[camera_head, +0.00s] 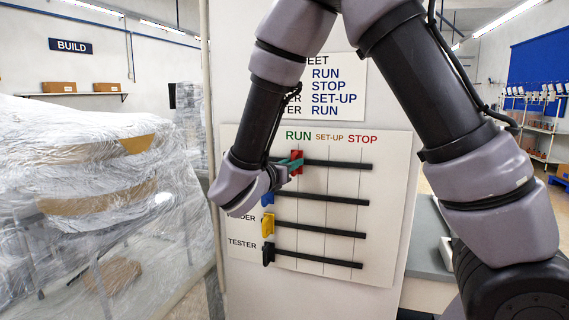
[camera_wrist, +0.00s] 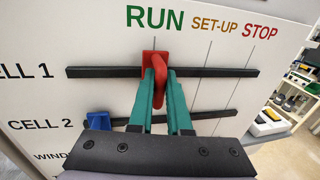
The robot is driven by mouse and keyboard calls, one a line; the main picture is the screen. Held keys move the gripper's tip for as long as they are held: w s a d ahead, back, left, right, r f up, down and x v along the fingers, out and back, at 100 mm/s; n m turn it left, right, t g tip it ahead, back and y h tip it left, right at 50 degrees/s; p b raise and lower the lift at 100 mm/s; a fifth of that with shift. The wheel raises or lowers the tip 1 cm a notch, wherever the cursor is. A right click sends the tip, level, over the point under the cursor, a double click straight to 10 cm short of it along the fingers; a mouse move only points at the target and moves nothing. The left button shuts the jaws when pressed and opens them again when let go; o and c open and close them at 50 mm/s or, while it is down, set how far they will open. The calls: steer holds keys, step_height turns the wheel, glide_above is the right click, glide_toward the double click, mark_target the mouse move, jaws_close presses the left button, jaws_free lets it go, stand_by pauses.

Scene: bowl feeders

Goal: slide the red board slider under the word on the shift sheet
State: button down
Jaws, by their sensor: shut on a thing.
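The red slider (camera_head: 297,160) sits on the top rail of the white board (camera_head: 388,215), the rail labelled CELL 1 in the wrist view. My gripper (camera_head: 290,165) is shut on the red slider's handle, which also shows between the green fingers in the wrist view (camera_wrist: 156,66). The slider is under the word RUN, left of the SET-UP and STOP lines. The shift sheet (camera_head: 354,84) hangs above, reading RUN, STOP, SET-UP, RUN from top down. My arm hides its left side and most row names.
Below, a blue slider (camera_wrist: 97,120), a yellow slider (camera_head: 268,222) and a black slider (camera_head: 268,254) stand at the left ends of their rails. Wrapped goods (camera_head: 85,200) stand to the left. The top rail is clear right of the red slider.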

steer(key=c, duration=1.1)
jaws_free()
steer(key=shift+c, duration=0.2)
steer(key=shift+s, duration=0.1)
steer(key=v, duration=1)
steer(key=shift+s+a, duration=0.25)
